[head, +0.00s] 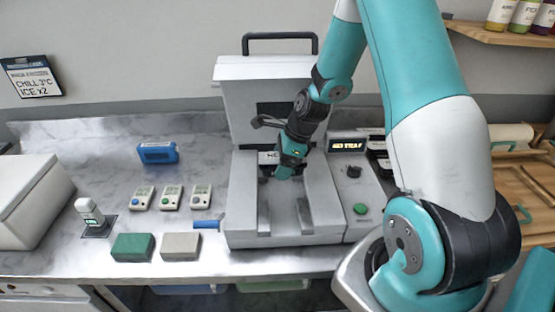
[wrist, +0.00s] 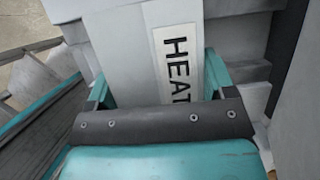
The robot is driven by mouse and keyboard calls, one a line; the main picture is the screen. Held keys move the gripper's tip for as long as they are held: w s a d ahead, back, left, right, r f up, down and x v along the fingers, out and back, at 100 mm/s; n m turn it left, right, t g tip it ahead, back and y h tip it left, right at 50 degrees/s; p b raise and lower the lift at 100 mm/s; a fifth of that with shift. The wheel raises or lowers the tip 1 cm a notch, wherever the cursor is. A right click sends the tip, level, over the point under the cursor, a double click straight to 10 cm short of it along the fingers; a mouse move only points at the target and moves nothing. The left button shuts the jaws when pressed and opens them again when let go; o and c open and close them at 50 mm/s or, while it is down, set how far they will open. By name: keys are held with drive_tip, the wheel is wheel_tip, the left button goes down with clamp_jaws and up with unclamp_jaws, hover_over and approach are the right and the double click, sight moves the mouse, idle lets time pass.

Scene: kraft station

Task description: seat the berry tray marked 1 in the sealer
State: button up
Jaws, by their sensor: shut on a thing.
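The sealer (head: 240,205) is the grey machine in the middle of the head view, its lid (head: 232,80) raised at the back. My gripper (head: 284,170) is over the rear of the sealer's bed. In the wrist view, my gripper (wrist: 157,80) is shut on a pale block (wrist: 125,50) with a white label reading "HEAT", its end cut off by my gripper. Part of that label shows beside my gripper in the head view. My wrist hides much of the block. I cannot make out a berry tray marked 1 in either view.
Right of the bed are a small lit display (head: 347,144), a black knob (head: 353,171) and a green button (head: 360,209). On the counter at left are several small devices, a green block (head: 132,246), a grey block (head: 181,246) and a white box (head: 30,205).

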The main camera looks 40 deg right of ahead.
drive_tip(key=b, duration=0.4)
hover_over(277, 193)
drive_tip(key=d, duration=0.1)
drive_tip(key=shift+s+f, duration=0.2)
drive_tip(key=shift+f, duration=0.9)
drive_tip(key=shift+s+f, duration=0.15)
drive_tip(key=shift+f, duration=0.95)
drive_tip(key=shift+f+b, duration=1)
drive_tip(key=shift+f, duration=0.9)
drive_tip(key=o, duration=1)
drive_tip(key=shift+c, duration=0.2)
drive_tip(key=shift+r+p, duration=4.1)
drive_tip(key=shift+r, duration=0.45)
